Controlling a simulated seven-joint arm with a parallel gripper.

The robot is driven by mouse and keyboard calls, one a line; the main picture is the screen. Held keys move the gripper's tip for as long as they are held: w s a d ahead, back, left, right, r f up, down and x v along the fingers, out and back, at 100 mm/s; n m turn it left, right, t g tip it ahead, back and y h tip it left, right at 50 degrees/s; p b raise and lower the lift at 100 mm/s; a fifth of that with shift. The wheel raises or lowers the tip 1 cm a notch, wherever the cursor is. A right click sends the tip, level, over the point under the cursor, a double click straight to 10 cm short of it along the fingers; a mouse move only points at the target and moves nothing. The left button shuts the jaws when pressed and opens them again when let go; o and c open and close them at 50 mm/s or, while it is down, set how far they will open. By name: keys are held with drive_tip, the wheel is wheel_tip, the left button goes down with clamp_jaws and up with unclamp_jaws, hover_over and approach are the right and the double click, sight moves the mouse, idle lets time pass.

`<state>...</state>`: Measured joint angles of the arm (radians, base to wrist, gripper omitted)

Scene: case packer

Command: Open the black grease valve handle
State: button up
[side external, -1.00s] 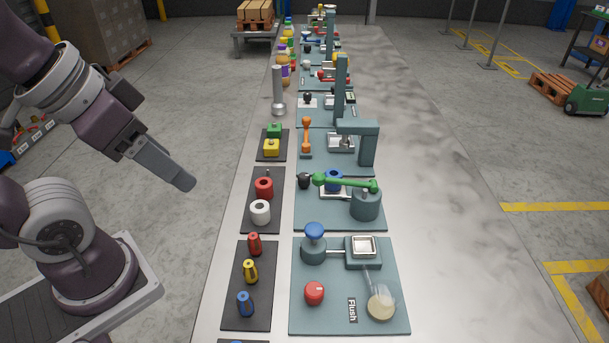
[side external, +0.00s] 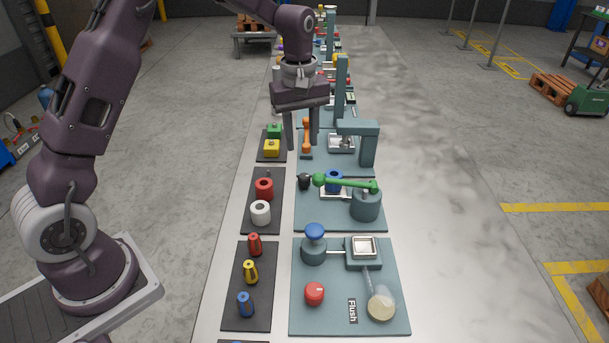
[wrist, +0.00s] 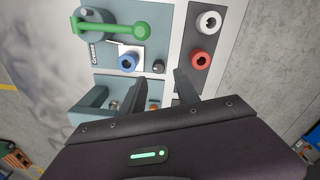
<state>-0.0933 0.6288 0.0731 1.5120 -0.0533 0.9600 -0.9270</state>
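The black grease valve handle (side external: 303,181) is a small dark knob on the left edge of a teal station plate (side external: 300,221). In the wrist view the black handle (wrist: 158,66) sits right of a blue ring, on the plate lettered "Grease" (wrist: 93,54). My gripper (side external: 302,147) points down with its two fingers apart and nothing between them. In the side view it hangs above and beyond the black handle, near the orange-handled station. In the wrist view my gripper's fingertips (wrist: 167,75) lie just below the handle, apart from it.
A green lever (side external: 345,184) spans the same plate above a blue ring (side external: 333,180). A dark tray (side external: 250,225) at the left holds a red ring (side external: 264,188) and a white ring (side external: 260,212). An orange handle (side external: 306,134) and a teal post (side external: 368,147) stand behind.

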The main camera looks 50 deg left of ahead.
drive_tip(key=n, duration=0.2)
hover_over(304, 176)
drive_tip(key=shift+g, duration=0.3)
wheel_tip(304, 176, down, 6)
drive_tip(key=shift+w+r, duration=0.15)
wheel_tip(304, 176, down, 7)
drive_tip(key=shift+f, duration=0.2)
drive_tip(key=shift+c, duration=0.5)
clamp_jaws()
